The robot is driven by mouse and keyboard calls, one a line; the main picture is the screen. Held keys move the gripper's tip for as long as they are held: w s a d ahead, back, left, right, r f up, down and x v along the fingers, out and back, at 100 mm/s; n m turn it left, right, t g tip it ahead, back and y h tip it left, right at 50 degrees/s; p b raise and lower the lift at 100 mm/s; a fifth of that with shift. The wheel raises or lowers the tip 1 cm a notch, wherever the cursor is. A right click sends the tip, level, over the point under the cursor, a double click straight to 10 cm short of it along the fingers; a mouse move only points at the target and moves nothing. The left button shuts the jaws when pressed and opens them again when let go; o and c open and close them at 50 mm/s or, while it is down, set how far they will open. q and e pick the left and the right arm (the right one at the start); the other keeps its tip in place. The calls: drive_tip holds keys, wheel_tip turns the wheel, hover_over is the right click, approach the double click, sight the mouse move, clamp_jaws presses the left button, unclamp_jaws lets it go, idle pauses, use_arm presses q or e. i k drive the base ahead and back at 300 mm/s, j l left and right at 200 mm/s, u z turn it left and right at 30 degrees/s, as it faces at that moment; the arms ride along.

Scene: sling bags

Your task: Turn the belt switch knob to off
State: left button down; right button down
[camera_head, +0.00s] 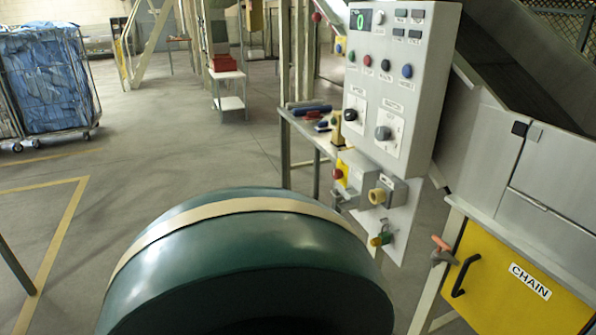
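A light grey control panel (416,75) stands right of centre, tilted in the picture. It carries two rotary knobs on white label plates: a black knob (350,115) at the left and a grey knob (384,132) at the right. The lettering by the knobs is too small to read, so I cannot tell which one is the belt switch or how each is set. A small display (360,19) at the panel's top shows a green 0. Neither of my grippers is in view, and nothing touches the knobs.
Below the panel are a red button on a yellow box (341,173) and a yellowish knob on a grey box (377,196). A yellow door marked CHAIN (500,290) is at the lower right. A cart of blue bags (48,80) stands far left.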

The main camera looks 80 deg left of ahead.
sight(337, 174)
drive_tip(key=u, duration=2.05)
